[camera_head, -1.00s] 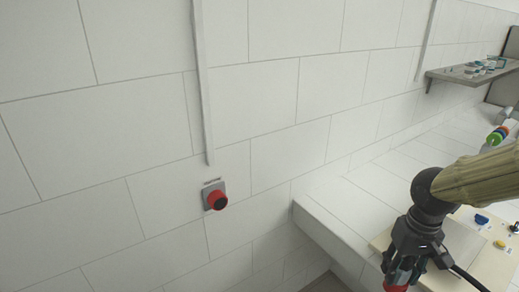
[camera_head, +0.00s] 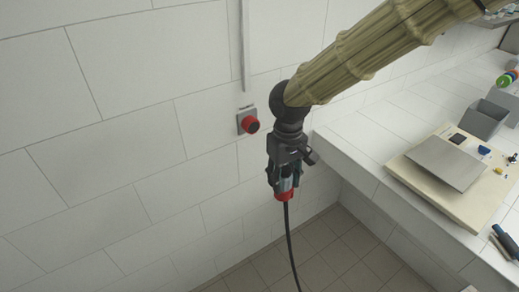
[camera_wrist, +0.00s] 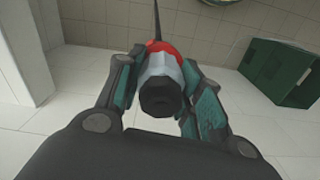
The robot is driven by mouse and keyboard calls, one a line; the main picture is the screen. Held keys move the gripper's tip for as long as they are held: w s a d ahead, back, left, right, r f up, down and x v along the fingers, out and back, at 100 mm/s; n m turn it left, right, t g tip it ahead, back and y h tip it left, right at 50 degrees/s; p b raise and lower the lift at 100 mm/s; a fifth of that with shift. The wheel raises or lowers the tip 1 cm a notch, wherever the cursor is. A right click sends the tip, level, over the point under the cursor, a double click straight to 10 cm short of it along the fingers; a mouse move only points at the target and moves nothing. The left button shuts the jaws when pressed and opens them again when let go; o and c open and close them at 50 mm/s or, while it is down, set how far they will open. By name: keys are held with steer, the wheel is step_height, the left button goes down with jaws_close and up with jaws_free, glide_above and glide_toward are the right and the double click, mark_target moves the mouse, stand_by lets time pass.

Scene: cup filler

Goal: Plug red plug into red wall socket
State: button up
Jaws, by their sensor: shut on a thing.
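The red wall socket (camera_head: 250,124) is a round red piece on a small grey plate on the white tiled wall, left of my arm. My gripper (camera_head: 284,184) points down, to the right of the socket and lower than it. It is shut on the red plug (camera_head: 285,195), whose red end shows below the fingers. A black cable hangs from that end. In the wrist view the plug (camera_wrist: 160,75) sits between both fingers (camera_wrist: 158,95), with its dark end towards the camera and its red part and cable beyond. The socket is not visible in the wrist view.
A white counter (camera_head: 375,165) stands at the right with a beige board (camera_head: 425,195) and a grey bin (camera_head: 483,119). A conduit (camera_head: 246,45) runs down to the socket. A green crate (camera_wrist: 283,72) shows in the wrist view. The wall left of the socket is clear.

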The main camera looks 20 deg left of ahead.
steer(key=shift+a, duration=0.2)
steer(key=shift+a+f, duration=0.1)
steer(key=shift+a, duration=0.05)
steer(key=w+a+f+m+t+y+b, duration=0.2)
steer(key=w+a+f+m+y+b, duration=0.1)
steer(key=w+a+f+y+b, duration=0.45)
steer(key=w+d+r+m+t+y+b, duration=0.1)
steer(key=w+m+t+y+b, duration=0.2)
steer(key=w+t+y, duration=0.3)
steer(key=w+m+t, duration=0.1)
steer(key=w+t, duration=0.2)
steer(key=w, duration=0.2)
steer(key=shift+d+m+y, duration=0.25)
steer(key=shift+m+y, duration=0.05)
steer(key=shift+y, duration=0.05)
steer(key=shift+w+a, duration=0.15)
steer(key=shift+w, duration=0.05)
steer(key=shift+x, duration=2.75)
